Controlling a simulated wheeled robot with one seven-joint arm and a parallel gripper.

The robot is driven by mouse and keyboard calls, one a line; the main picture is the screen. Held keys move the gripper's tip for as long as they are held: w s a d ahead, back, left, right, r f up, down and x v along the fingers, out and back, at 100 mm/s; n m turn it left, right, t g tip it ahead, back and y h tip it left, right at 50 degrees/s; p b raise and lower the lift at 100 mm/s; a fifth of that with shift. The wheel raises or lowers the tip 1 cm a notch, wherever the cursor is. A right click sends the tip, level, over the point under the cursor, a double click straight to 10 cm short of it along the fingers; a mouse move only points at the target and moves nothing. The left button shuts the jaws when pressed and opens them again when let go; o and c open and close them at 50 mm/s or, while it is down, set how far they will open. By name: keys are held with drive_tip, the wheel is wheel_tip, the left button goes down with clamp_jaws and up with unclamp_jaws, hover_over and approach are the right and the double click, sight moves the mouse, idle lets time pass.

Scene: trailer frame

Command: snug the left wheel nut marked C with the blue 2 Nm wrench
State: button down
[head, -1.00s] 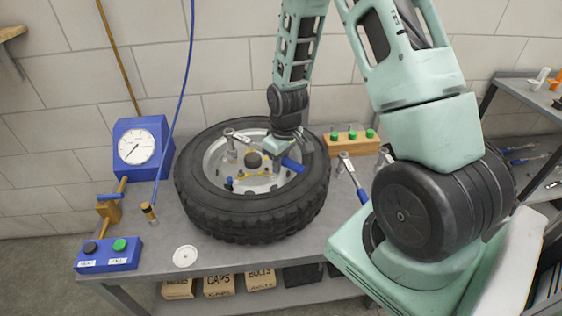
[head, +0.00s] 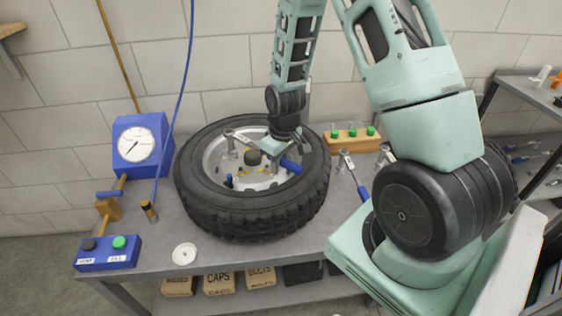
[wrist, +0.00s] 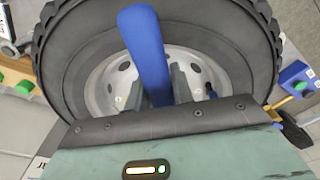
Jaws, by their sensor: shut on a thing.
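The tyred wheel (head: 212,208) lies flat on the bench, its pale rim (head: 222,180) facing up around a dark hub cap (head: 253,158); it also fills much of the wrist view (wrist: 85,45). My gripper (head: 283,150) is over the right side of the rim, shut on the blue-handled wrench (head: 291,166). The blue handle (wrist: 146,45) rises between the fingers in the wrist view. The wrench's metal head (head: 230,134) reaches to the rim's upper left, over a stud or nut there. Whether it is seated is unclear. The nut letters are too small to read.
Another blue-handled wrench (head: 351,172) lies right of the tyre. A wooden block with green-topped pieces (head: 353,138) stands behind. A blue dial gauge (head: 140,145), a blue button box (head: 107,253) and a white disc (head: 184,254) are at left. A blue hose hangs beside the gauge.

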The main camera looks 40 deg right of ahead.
drive_tip(key=shift+s+a+m, duration=0.15)
drive_tip(key=shift+a+m, duration=0.55)
drive_tip(key=shift+a, duration=0.65)
drive_tip(key=shift+a+m+p, duration=0.3)
drive_tip(key=shift+a+m, duration=0.6)
drive_tip(key=shift+a, duration=0.6)
drive_tip(key=shift+w+a+m+p, duration=0.25)
drive_tip(key=shift+a+m, duration=0.2)
drive_tip(key=shift+a, duration=0.35)
drive_tip(key=shift+w+a+m+p, duration=0.15)
drive_tip(key=shift+a+m+p, duration=0.25)
drive_tip(key=shift+a, duration=0.35)
